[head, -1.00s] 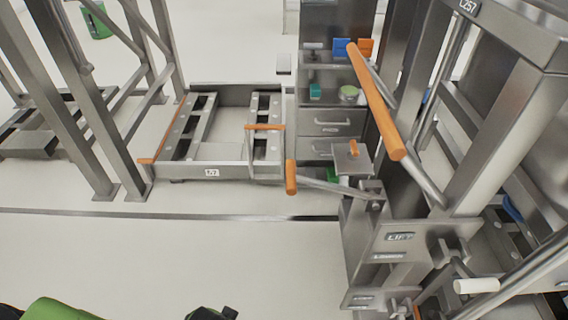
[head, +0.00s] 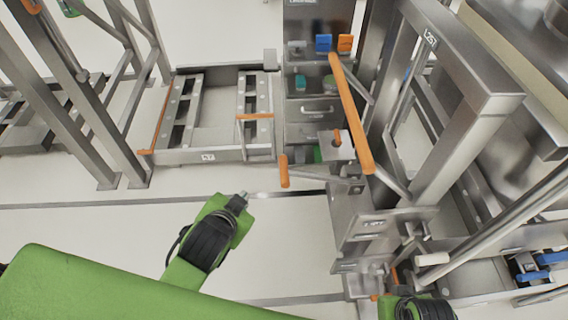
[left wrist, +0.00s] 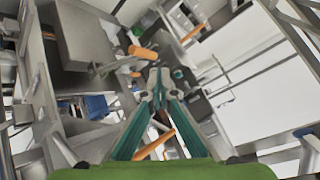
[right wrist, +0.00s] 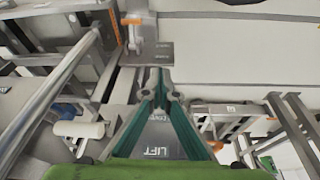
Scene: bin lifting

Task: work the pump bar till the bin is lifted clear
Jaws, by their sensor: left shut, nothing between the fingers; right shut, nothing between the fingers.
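A long bar with an orange grip (head: 350,115) slopes down to the steel stand beside a plate (head: 375,224), whose wording reads LIFT in the right wrist view (right wrist: 156,151). A shorter lever with an orange grip (head: 284,171) sticks out left from the same stand. I cannot tell which is the pump bar. My left gripper (head: 243,198) is shut and empty, left of and below the short grip, apart from it; its fingers show in the left wrist view (left wrist: 160,88). My right gripper (right wrist: 160,88) is shut and empty near the LIFT plate. I cannot clearly identify the bin.
A tall steel frame (head: 465,130) stands right of the bars. A white-gripped rod (head: 432,259) crosses low at the right. A drawer cabinet (head: 316,132) stands behind, beside a low floor frame (head: 212,156). Open floor (head: 90,230) lies at the left front.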

